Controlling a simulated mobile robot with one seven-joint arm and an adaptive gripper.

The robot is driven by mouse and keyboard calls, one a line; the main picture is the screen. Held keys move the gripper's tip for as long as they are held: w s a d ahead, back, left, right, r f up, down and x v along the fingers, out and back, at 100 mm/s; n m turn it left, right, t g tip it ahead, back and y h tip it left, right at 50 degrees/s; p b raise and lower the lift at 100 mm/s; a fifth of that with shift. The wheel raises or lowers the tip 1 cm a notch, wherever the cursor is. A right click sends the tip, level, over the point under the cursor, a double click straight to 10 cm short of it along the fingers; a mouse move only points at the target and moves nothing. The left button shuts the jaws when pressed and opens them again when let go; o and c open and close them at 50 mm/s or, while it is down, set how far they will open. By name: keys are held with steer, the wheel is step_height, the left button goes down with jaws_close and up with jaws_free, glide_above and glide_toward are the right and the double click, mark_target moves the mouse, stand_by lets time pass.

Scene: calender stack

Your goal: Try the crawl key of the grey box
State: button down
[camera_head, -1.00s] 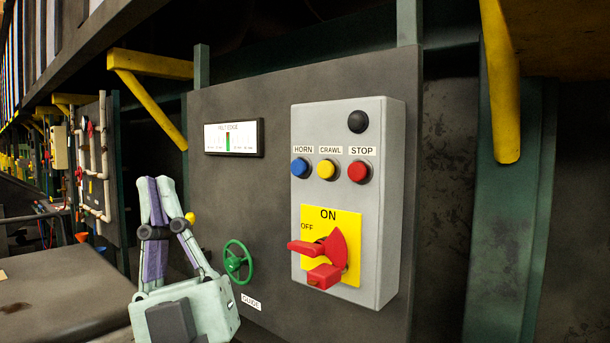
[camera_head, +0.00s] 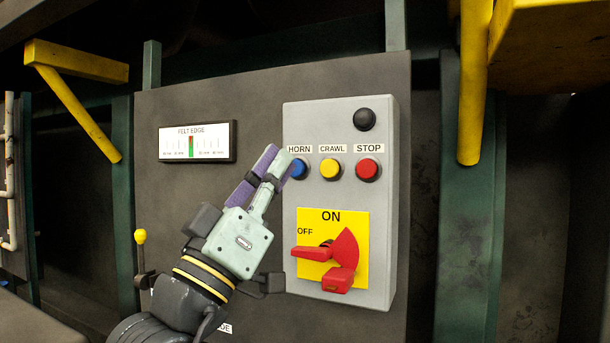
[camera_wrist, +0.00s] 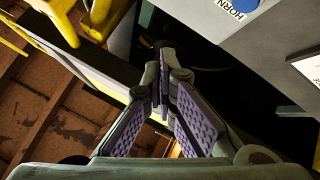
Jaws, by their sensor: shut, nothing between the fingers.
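The grey box (camera_head: 390,230) is fixed to a dark panel in the head view. Its yellow crawl key (camera_head: 330,169) sits between the blue horn key (camera_head: 298,168) and the red stop key (camera_head: 368,169). My gripper (camera_head: 278,158) is shut and empty, its fingers pointing up and right. Its tips appear beside the horn key, left of the crawl key; whether they touch the box cannot be told. In the wrist view, my closed fingertips (camera_wrist: 165,62) are apart from the blue horn key (camera_wrist: 238,4) at the top edge. The crawl key is not visible there.
A red rotary switch (camera_head: 345,250) juts out on a yellow plate below the keys. A black knob (camera_head: 364,120) is above them. The felt edge gauge (camera_head: 196,143) is left of the box. Yellow brackets (camera_head: 474,90) stand out at both sides.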

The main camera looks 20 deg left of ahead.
mark_target(330, 169)
steer(key=shift+w+d+f+m+g+h, duration=0.15)
steer(key=shift+d+m+g+h, duration=0.45)
steer(key=shift+h, duration=0.4)
steer(key=shift+w+d, duration=0.1)
steer(key=shift+w, duration=4.25)
steer(key=shift+w, duration=0.45)
steer(key=shift+w, duration=0.55)
steer(key=shift+s, duration=1)
